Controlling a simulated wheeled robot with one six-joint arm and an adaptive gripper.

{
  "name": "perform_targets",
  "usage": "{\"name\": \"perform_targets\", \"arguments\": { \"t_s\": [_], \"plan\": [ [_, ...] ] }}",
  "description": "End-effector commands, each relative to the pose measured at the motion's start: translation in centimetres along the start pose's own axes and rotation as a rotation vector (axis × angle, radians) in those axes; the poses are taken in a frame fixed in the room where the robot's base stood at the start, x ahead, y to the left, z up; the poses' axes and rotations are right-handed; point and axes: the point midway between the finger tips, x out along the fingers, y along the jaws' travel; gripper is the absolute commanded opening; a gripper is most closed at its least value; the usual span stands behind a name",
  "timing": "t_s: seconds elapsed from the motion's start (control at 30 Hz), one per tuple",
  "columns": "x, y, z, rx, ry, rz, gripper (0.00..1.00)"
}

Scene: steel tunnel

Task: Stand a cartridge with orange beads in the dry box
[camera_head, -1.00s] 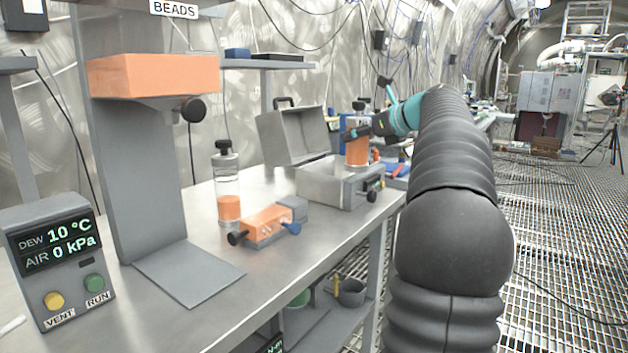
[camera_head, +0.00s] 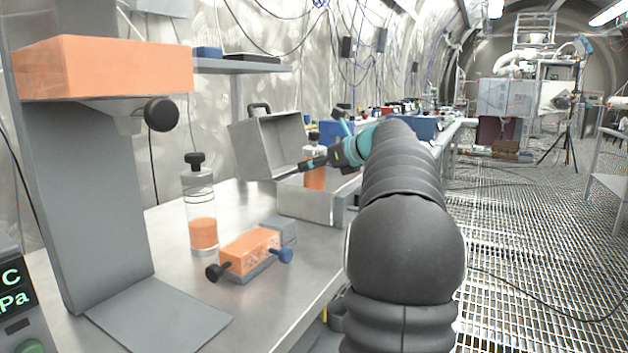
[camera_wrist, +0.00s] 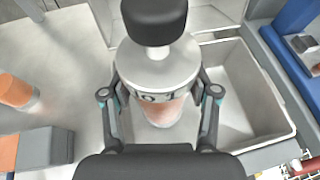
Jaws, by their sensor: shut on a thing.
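My gripper (camera_wrist: 160,108) is shut on a clear cartridge (camera_wrist: 158,72) with a black knob, a pale cap and orange beads. The held cartridge looks upright in the head view (camera_head: 314,178), with my gripper (camera_head: 318,162) around its upper part. The grey dry box (camera_head: 300,206) stands open on the bench, its lid (camera_head: 262,148) tilted back. The cartridge is over or just behind the box; its lower end is hidden. In the wrist view, the box's empty-looking interior (camera_wrist: 248,95) shows right of the cartridge. A second cartridge (camera_head: 201,205), partly filled with orange beads, stands on the bench.
An orange block (camera_head: 249,250) with dark and blue knobs lies before the second cartridge. The grey bead stand (camera_head: 90,190) with its orange hopper (camera_head: 105,66) rises at the left. A blue bin (camera_head: 337,134) is behind the box.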

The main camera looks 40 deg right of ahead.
Motion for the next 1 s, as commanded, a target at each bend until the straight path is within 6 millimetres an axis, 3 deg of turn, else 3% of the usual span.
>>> {"name": "perform_targets", "arguments": {
  "t_s": [0.23,0.6,0.63,0.7,1.0],
  "plan": [
    [1.2,0.1,-2.8,0.001,0.0,0.0,0.09],
    [1.3,0.1,-3.1,0.0,-0.001,0.001,0.09],
    [1.3,0.1,-3.1,0.001,0.0,0.001,0.67],
    [1.3,0.1,-3.1,0.001,0.0,0.001,0.85],
    [1.3,0.1,-3.1,0.001,0.0,0.001,0.85]
  ]
}}
